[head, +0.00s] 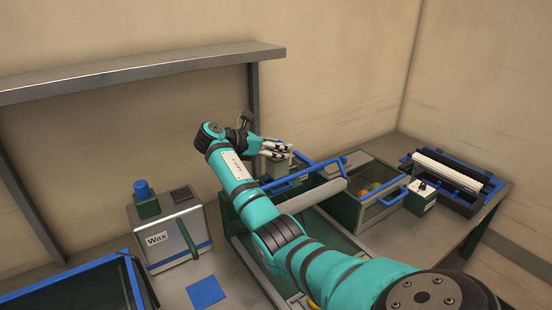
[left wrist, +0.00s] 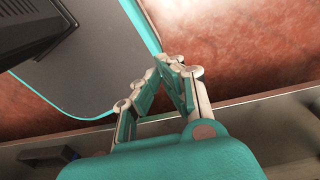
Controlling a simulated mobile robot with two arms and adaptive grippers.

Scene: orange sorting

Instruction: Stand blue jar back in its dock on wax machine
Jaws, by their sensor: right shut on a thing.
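The wax machine (head: 170,236) is a grey box with a "Wax" label, at the left of the bench in the head view. A blue round piece (head: 142,188) stands upright on a dark green block (head: 147,207) at the machine's left side; I cannot tell for sure whether it is the blue jar. A dark square (head: 181,195) lies on its top. My right gripper (head: 278,150) is right of the machine and well apart from it, near a blue-framed bin. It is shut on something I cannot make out. My left gripper (left wrist: 170,65) is shut and empty in the left wrist view.
A small green box (head: 420,197) and a roller unit (head: 452,168) are at the far right. A blue square (head: 206,291) lies before the machine. A shelf (head: 150,72) spans the wall.

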